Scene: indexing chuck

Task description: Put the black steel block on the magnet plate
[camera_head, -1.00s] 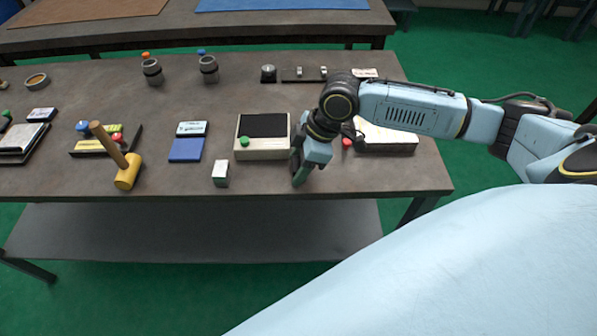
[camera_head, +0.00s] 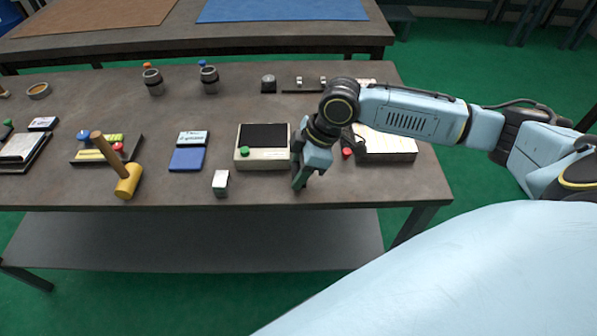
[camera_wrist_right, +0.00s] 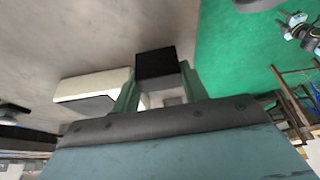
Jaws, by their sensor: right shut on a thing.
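My right gripper (camera_head: 299,184) points down near the front edge of the bench, just right of a cream box with a dark top plate (camera_head: 264,135) and a green knob. I take this box for the magnet plate, but cannot be sure. In the right wrist view the black steel block (camera_wrist_right: 157,66) sits between the green fingers of the gripper (camera_wrist_right: 160,92), which is shut on it. In the head view the block is hidden by the hand. A cream box (camera_wrist_right: 92,87) lies beside the fingers in the wrist view. My left gripper is not in view.
Pots (camera_head: 209,79) stand at the back.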

